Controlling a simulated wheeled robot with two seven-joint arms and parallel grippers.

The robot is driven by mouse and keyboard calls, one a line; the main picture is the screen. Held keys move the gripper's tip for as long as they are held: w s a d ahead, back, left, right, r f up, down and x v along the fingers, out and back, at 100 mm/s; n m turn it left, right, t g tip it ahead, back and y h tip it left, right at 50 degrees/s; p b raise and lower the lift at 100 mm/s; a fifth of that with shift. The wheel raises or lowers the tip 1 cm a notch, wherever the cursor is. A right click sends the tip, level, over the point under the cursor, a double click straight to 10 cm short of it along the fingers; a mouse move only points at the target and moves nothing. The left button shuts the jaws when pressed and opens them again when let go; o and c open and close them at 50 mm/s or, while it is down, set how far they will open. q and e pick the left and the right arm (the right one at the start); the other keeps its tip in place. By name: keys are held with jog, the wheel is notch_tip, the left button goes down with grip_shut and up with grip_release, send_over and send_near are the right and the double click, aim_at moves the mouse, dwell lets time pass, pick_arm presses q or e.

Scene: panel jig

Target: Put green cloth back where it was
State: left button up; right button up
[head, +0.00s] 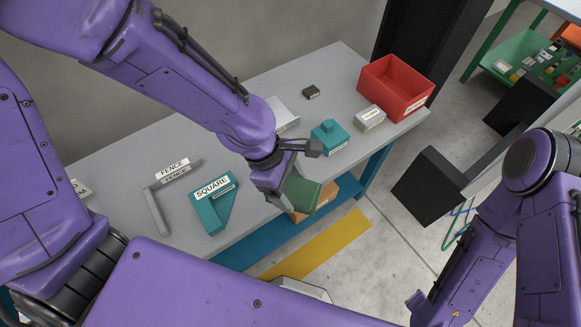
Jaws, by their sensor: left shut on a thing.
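The green cloth (302,191), a folded dark green pad, is at the front edge of the grey table. My left gripper (282,195) is shut on its left side, with the wrist above and behind it. An orange-brown thing (327,196) shows just under and beside the cloth; the cloth hides most of it, and I cannot tell whether they touch. My right arm is at the lower right, but its gripper is out of the picture.
On the grey table (330,70) are a red bin (388,88), a grey labelled block (370,118), a teal block (328,138), a small black block (311,92), a teal square (208,210) and a grey fence (155,208). A yellow floor strip (325,248) lies in front.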

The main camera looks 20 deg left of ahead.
pick_arm(q)
jog(key=shift+s+a+n, duration=0.25)
jog(key=shift+s+n, duration=0.2)
jog(key=shift+n, duration=0.15)
jog(key=shift+w+a+f+t, duration=0.2)
jog(key=shift+a+t, duration=0.05)
jog(key=shift+t, duration=0.05)
jog(key=w+a+f, duration=0.1)
jog(key=w+f, duration=0.2)
jog(key=w, duration=0.1)
jog(key=w+a+f, duration=0.1)
jog(key=w+f, duration=0.2)
jog(key=w, duration=0.1)
jog(key=w+a+f, duration=0.1)
jog(key=w+f, duration=0.2)
jog(key=w, duration=0.1)
jog(key=shift+w+a+f, duration=0.4)
jog(key=shift+w+f+p, duration=0.1)
jog(key=shift+f+p, duration=0.45)
jog(key=shift+f, duration=1)
jog(key=o, duration=1)
jog(key=shift+f, duration=0.15)
jog(key=v, duration=1.2)
jog(key=shift+d+r, duration=0.1)
jog(key=shift+r, duration=0.15)
